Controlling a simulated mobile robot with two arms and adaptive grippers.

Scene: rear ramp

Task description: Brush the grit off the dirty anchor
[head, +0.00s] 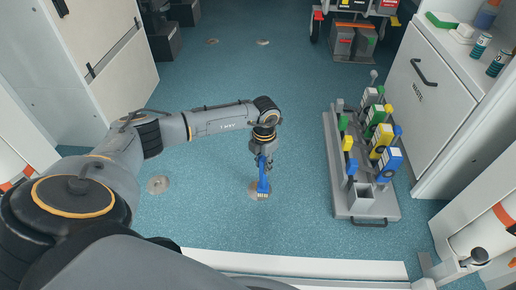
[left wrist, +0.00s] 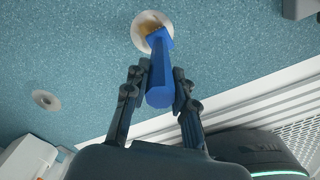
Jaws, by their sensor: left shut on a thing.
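My left gripper (head: 264,152) points down, shut on the handle of a blue brush (head: 263,176). In the left wrist view, the brush (left wrist: 160,75) lies between the two dark fingers (left wrist: 158,80). Its head is over a round floor anchor (head: 252,187), covering part of it. The anchor also shows in the left wrist view (left wrist: 139,30), with a pale rim and brownish matter in its middle, partly hidden by the brush. I cannot tell whether the bristles touch it. My right gripper is not in view.
Other round anchors sit in the blue floor, one to the left (head: 158,185) and two farther back. A grey rack (head: 366,203) with coloured tools stands to the right. A white cabinet (head: 432,95) is beyond it. Floor around the anchor is clear.

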